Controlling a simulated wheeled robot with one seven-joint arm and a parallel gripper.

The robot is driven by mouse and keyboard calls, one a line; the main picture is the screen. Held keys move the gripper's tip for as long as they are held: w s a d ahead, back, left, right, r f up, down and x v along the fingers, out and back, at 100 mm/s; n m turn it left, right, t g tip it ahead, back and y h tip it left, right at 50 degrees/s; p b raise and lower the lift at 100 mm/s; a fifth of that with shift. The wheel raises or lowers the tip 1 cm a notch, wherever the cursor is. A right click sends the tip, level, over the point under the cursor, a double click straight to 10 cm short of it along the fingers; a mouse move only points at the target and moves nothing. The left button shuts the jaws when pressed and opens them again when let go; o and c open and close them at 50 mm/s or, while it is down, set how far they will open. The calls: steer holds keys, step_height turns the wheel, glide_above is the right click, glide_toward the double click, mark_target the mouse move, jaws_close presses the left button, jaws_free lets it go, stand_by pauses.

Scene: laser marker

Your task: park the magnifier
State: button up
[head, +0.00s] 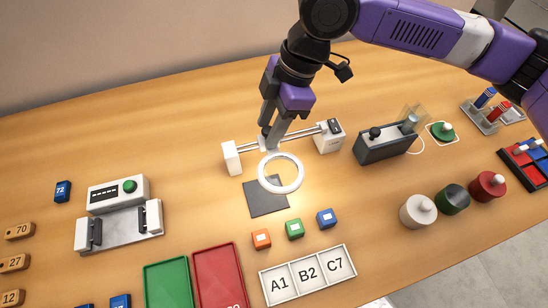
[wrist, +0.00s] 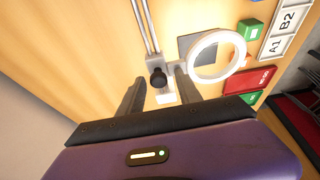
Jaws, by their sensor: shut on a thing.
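The magnifier (head: 280,190) is a white ring on a carriage that rides a metal rail (head: 303,133). The rail runs between a left white end block (head: 231,158) and a right white end block (head: 327,143) with a dark panel on top. My gripper (head: 267,141) comes down from above at the carriage, left of the rail's middle, and is shut on the magnifier's carriage. In the wrist view my fingers (wrist: 160,88) flank a white part beside a black knob (wrist: 158,77), with the ring (wrist: 209,79) just beyond. The exact contact is partly hidden.
A dark square pad (head: 263,203) lies below the ring. Orange (head: 261,239), green (head: 294,229) and blue (head: 326,219) cubes stand in front, near a labelled tray (head: 308,289). A dark grey fixture (head: 386,145) stands to the right. Bare table lies behind the rail.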

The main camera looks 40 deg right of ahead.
steer(key=shift+s+d+f, duration=0.4)
steer(key=shift+s+d, duration=0.05)
steer(key=shift+d, duration=0.9)
steer(key=shift+s+d+f, duration=0.35)
steer(key=shift+s+d, duration=0.15)
steer(key=shift+d, duration=0.85)
steer(key=shift+s+d+f, duration=0.4)
steer(key=shift+s+d, duration=0.05)
steer(key=shift+d, duration=0.9)
steer(key=o, duration=0.6)
steer(key=shift+o, duration=0.2)
step_height(320, 180, up, 8)
steer(key=p, duration=0.6)
steer(key=shift+w+f+p, duration=0.15)
steer(key=shift+w+p, duration=0.1)
steer(key=shift+p, duration=0.1)
